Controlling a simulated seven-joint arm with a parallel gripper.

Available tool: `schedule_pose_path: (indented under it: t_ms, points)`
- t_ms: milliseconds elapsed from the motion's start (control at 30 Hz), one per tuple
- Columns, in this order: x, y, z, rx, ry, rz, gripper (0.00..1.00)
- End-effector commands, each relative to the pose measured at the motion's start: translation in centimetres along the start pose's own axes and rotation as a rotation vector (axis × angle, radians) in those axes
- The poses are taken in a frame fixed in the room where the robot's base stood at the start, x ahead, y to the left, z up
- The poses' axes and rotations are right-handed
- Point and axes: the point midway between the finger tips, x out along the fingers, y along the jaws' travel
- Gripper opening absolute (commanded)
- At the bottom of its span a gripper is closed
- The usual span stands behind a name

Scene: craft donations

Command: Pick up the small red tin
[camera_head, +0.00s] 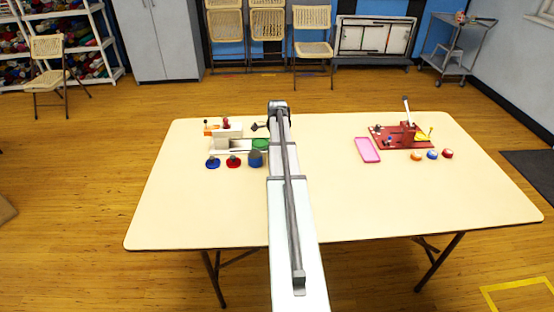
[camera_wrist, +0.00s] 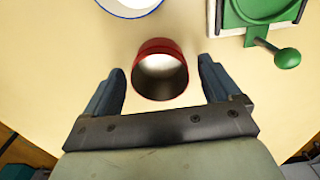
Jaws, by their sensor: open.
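The small red tin (camera_wrist: 172,46) stands on the table, open end up, with a pale, shaded inside in the wrist view. My gripper (camera_wrist: 161,76) is open, with one dark finger at the tin's left and one at its right. Gaps show between the fingers and the tin, and nothing is held. I cannot make out this tin in the head view, where my arm covers the middle of the table.
A blue-rimmed white round thing (camera_wrist: 130,4) and a green device with a knobbed handle (camera_wrist: 287,58) lie close beyond the tin. In the head view, a pink tray (camera_head: 367,150) and a red press (camera_head: 405,136) stand right. The front table area is clear.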

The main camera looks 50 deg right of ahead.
Motion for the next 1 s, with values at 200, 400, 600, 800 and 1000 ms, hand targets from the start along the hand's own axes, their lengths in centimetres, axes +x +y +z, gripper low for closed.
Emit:
schedule_pose_path:
  t_ms: [200,400,600,800,1000]
  points:
    - [0.99,0.0,0.01,0.0,0.0,0.0,0.9]
    - [0.96,0.01,0.01,0.0,0.0,0.0,0.83]
    - [0.95,0.0,0.01,0.0,0.0,0.0,0.64]
    - [0.94,0.01,0.01,0.0,0.0,0.0,0.44]
    - [0.93,0.0,0.01,0.0,0.0,0.0,0.33]
